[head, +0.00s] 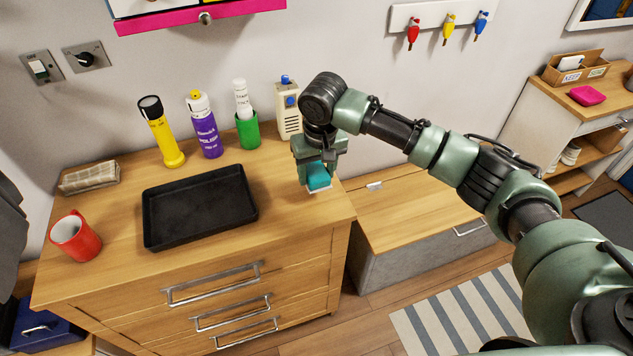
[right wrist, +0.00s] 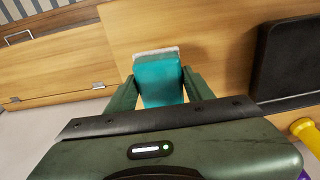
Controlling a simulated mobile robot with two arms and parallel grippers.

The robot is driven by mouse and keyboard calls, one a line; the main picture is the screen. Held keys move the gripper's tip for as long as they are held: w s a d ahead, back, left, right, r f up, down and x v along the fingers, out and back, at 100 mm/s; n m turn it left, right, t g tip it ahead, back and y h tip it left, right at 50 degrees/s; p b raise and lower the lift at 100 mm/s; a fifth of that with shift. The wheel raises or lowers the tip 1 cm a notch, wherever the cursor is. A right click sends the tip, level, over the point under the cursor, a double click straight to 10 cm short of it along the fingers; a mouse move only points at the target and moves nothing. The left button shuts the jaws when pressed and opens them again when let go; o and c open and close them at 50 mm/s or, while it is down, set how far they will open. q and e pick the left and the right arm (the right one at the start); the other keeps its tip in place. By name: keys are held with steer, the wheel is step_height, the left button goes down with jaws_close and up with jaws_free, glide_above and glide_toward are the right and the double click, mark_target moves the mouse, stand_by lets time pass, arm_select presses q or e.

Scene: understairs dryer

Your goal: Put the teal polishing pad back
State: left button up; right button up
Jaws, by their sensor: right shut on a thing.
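The teal polishing pad (head: 318,177) is held in my right gripper (head: 319,166) over the right end of the wooden chest's top. In the right wrist view the teal pad (right wrist: 159,80) sits between the two fingers, with its pale edge pointing away from the gripper (right wrist: 160,90). My right gripper is shut on the pad. The pad is low, close to the chest top; I cannot tell whether it touches the wood. My left gripper is not in view.
A black tray (head: 200,208) lies on the chest top (head: 290,225), left of the pad. A red mug (head: 76,237), yellow flashlight (head: 162,132), purple bottle (head: 205,126), green cup (head: 247,131) and beige box (head: 288,112) stand around it. A lower wooden bench (head: 410,212) is at right.

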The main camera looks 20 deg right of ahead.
mark_target(317, 185)
steer(key=shift+f, duration=2.2)
steer(key=o, duration=1.4)
steer(key=shift+f, duration=0.1)
steer(key=r, duration=0.4)
steer(key=s+r, duration=0.1)
steer(key=r, duration=0.7)
steer(key=shift+s+r+b, duration=0.1)
steer(key=shift+s+b, duration=0.2)
steer(key=shift+s, duration=0.1)
